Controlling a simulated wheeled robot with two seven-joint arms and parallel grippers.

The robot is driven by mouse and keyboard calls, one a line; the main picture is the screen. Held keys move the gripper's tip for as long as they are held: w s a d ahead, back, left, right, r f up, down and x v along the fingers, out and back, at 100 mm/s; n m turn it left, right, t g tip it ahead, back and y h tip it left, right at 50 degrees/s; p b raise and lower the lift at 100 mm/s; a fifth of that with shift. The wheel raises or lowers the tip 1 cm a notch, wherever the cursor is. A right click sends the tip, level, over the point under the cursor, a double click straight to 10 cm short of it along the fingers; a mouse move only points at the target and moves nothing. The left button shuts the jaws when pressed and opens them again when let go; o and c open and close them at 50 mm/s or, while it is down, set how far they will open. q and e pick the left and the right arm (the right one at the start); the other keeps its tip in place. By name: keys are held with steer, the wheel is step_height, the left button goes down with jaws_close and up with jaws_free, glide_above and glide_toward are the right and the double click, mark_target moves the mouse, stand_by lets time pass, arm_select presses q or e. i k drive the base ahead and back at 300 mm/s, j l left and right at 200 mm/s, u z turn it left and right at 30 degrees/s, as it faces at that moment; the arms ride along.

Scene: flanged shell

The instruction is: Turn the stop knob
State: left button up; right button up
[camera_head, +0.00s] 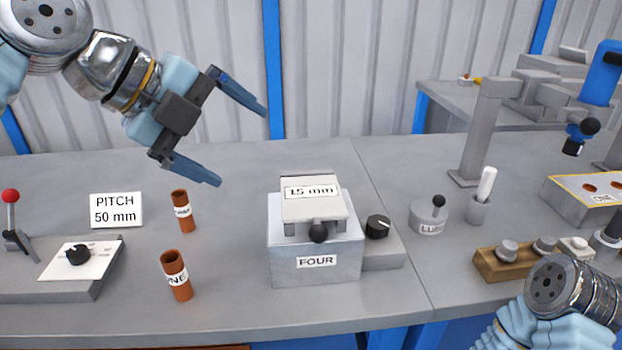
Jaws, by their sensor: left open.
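Two black knobs are in view, and I cannot tell from lettering which is the stop knob. One black knob (378,226) with a white pointer line sits on a low grey block at the right side of the box marked FOUR (316,262). The other black knob (78,254) stands on a white dial plate on the grey base at the left. My left gripper (240,147) is open and empty, above the back of the table, up and left of the FOUR box and touching neither knob. My right arm shows at the bottom right; its gripper is out of view.
Two brown tubes (183,211) stand left of the FOUR box. A PITCH 50 mm sign (116,210) and a red-tipped lever (11,205) are at the left. A round lidded pot (429,219), a grey post (480,130) and a wooden block (512,264) are at the right.

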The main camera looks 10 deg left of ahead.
mark_target(378, 227)
steer(key=k, duration=1)
